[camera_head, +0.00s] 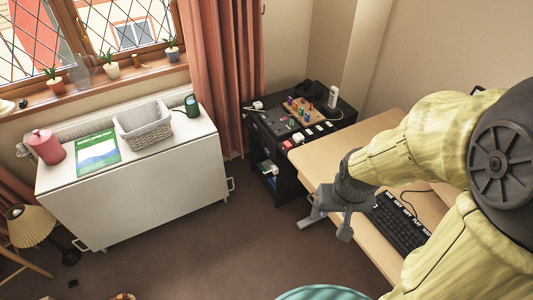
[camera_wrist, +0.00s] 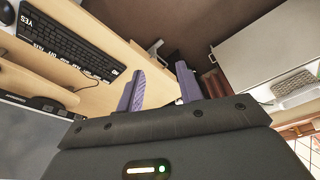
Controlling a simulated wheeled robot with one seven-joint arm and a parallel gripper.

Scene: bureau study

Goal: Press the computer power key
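A black keyboard (camera_head: 400,222) with white labels lies on the wooden desk (camera_head: 362,130). It also shows at the upper left of the wrist view (camera_wrist: 66,46). I cannot make out which key, if any, is the power key. My gripper (camera_head: 340,218) is in front of the desk's near edge, left of the keyboard, and touches nothing that I can see. In the wrist view its two purple fingers (camera_wrist: 162,78) are apart with nothing between them. My arm hides much of the desk's right side in the head view.
A black cabinet (camera_head: 262,168) carries small switches, a red button (camera_head: 287,144) and a board with coloured pegs (camera_head: 300,110). A white cabinet (camera_head: 140,200) under the window holds a grey basket (camera_head: 143,125). The brown floor (camera_head: 225,245) between is mostly clear.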

